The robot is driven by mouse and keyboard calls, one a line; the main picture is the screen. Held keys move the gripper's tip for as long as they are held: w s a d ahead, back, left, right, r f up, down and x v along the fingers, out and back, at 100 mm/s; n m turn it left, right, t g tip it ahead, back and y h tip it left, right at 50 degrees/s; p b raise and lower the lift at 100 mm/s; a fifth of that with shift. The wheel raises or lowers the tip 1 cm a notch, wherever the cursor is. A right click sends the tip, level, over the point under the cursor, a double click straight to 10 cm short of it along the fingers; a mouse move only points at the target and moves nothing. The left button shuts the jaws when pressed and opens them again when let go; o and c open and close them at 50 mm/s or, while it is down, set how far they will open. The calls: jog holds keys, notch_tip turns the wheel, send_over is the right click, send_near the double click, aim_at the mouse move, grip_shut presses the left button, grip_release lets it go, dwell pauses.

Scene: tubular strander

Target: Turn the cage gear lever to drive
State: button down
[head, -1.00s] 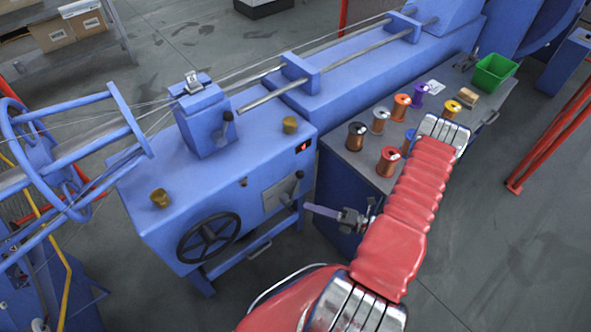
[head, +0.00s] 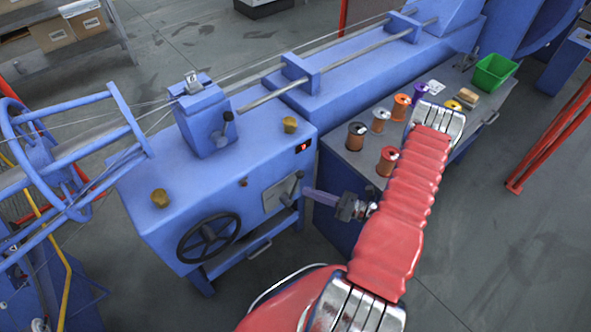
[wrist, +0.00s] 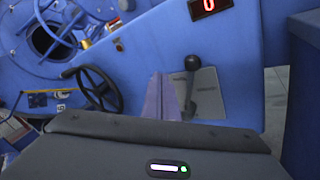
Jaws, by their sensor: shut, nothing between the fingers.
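The cage gear lever (head: 296,184) is a dark lever with a ball knob on a grey plate (head: 277,197) on the front of the blue machine cabinet. In the wrist view the lever (wrist: 191,80) stands with its knob up, over the plate (wrist: 208,95). A second dark-knobbed lever (head: 227,118) is on the upper blue housing. My gripper (head: 308,193) is shut and empty, its purple-grey fingers just right of the lever, close to it. In the wrist view the fingers (wrist: 159,90) are left of the lever; whether they touch it I cannot tell.
A black handwheel (head: 209,238) is left of the plate, and a red display (head: 303,147) above it; it reads 0 in the wrist view (wrist: 209,5). A bench with wire spools (head: 355,137) and a green bin (head: 494,71) stands to the right.

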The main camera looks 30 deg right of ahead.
jog(key=w+a+r+n+g+y, duration=0.1)
jog(key=w+a+r+n, duration=0.1)
jog(key=w+r+n, duration=0.4)
jog(key=shift+w+r+n, duration=0.3)
jog(key=shift+w+r, duration=0.05)
jog(key=shift+w, duration=0.15)
jog(key=s+f+m+t+h, duration=0.2)
jog(key=s+f+m+h, duration=0.1)
jog(key=m, duration=1)
jog(key=s+f+m+t+h, duration=0.2)
jog(key=s+f+m, duration=0.4)
jog(key=m, duration=0.8)
jog(key=shift+s+a+f+h, duration=0.2)
jog(key=shift+s+a+h, duration=0.2)
jog(key=shift+h, duration=0.5)
